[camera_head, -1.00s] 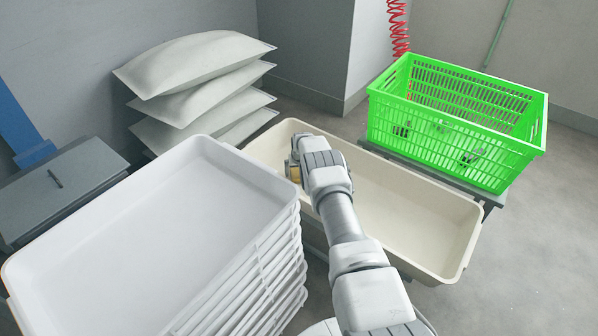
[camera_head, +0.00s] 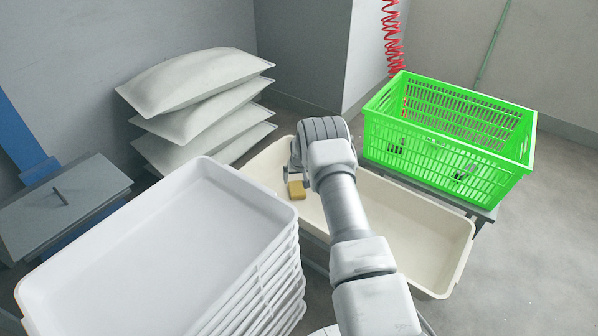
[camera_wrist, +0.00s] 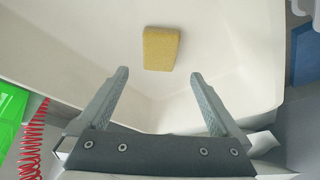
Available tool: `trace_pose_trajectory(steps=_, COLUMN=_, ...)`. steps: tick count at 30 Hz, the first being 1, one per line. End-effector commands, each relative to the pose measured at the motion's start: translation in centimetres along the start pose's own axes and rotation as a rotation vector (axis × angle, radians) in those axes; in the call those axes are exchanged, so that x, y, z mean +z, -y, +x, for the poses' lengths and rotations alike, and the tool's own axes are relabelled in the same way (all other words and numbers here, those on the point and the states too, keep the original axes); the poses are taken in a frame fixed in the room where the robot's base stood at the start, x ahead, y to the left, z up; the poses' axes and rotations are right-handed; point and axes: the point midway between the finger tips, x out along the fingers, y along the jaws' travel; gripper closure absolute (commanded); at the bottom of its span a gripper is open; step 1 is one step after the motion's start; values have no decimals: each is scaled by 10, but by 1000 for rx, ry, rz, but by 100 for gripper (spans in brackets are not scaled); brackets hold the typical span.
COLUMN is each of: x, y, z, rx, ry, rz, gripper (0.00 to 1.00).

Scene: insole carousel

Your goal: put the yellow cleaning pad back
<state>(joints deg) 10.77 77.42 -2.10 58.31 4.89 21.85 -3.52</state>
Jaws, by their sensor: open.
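The yellow cleaning pad (camera_head: 297,190) lies in the left part of the long cream tray (camera_head: 455,262). In the wrist view the pad (camera_wrist: 161,48) rests on the tray's pale floor, ahead of the fingertips and roughly centred between them. My gripper (camera_wrist: 158,75) is open and empty, its two fingers spread and apart from the pad. In the head view my gripper (camera_head: 293,172) is over the left end of the tray, beside the pad and partly hidden by my wrist.
A green crate (camera_head: 450,140) stands on a grey stand behind the tray. Stacked white trays (camera_head: 265,262) are at the front left. Pale sacks (camera_head: 200,100) are piled behind, with a red coiled hose (camera_head: 391,40) at the back. The tray's right half is clear.

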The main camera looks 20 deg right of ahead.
Motion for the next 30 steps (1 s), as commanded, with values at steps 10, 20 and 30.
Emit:
trace_pose_trajectory(steps=10, x=-7, y=2, z=-36, rx=-2, ry=-5, rz=-2, gripper=0)
trace_pose_trajectory(steps=20, x=-44, y=25, z=-172, rx=-20, ry=-25, rz=-26, gripper=0)
trace_pose_trajectory(steps=30, x=-34, y=47, z=-327, rx=-42, ry=-41, rz=-58, gripper=0)
